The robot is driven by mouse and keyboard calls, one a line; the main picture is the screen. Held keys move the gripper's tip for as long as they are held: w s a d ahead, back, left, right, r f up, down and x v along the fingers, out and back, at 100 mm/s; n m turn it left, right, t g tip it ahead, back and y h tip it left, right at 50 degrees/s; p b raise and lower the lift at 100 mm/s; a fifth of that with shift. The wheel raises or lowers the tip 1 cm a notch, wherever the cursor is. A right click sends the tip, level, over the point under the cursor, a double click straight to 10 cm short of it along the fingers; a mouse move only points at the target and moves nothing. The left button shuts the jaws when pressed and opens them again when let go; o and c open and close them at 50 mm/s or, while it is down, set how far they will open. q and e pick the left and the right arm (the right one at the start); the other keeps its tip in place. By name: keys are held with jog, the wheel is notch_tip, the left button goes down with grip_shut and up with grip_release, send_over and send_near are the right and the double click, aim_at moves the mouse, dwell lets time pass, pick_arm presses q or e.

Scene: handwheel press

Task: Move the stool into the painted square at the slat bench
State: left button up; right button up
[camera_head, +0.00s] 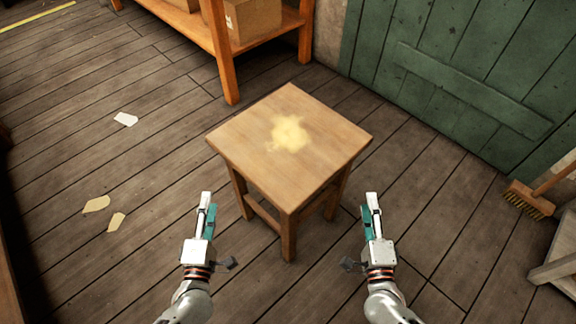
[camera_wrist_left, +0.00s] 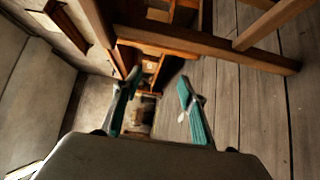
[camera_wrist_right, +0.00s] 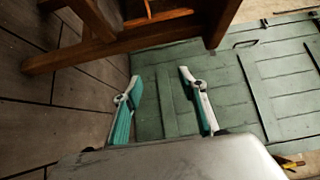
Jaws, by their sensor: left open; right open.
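The square wooden stool (camera_head: 255,125) stands upright on the plank floor, with a pale yellow patch on its seat. My left gripper (camera_head: 206,212) is open and empty, in front of the stool on its left. My right gripper (camera_head: 371,214) is open and empty, in front of it on the right. Both are apart from the stool. Its legs and rails show in the left wrist view (camera_wrist_left: 220,47) and the right wrist view (camera_wrist_right: 120,46).
A wooden shelf (camera_head: 223,60) with cardboard boxes (camera_head: 252,20) stands behind the stool. A green plank door (camera_head: 470,75) is at the back right, with a broom (camera_head: 530,200) near it. Paper scraps (camera_head: 96,205) lie on the left floor. A yellow line (camera_head: 35,18) crosses the far left floor.

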pick_arm(q)
jog(key=shift+w, duration=0.15)
pick_arm(e)
jog(key=shift+w, duration=0.15)
pick_arm(q)
jog(key=w+d, duration=0.1)
jog(key=w, duration=1.2)
jog(key=shift+w+d, duration=0.25)
jog(key=shift+w, duration=0.1)
pick_arm(e)
jog(key=w+a, duration=0.1)
jog(key=w, duration=1.2)
jog(key=shift+w+a, duration=0.25)
jog(key=shift+w, duration=0.1)
pick_arm(q)
jog(key=shift+d, duration=0.1)
pick_arm(e)
jog(key=shift+a, duration=0.1)
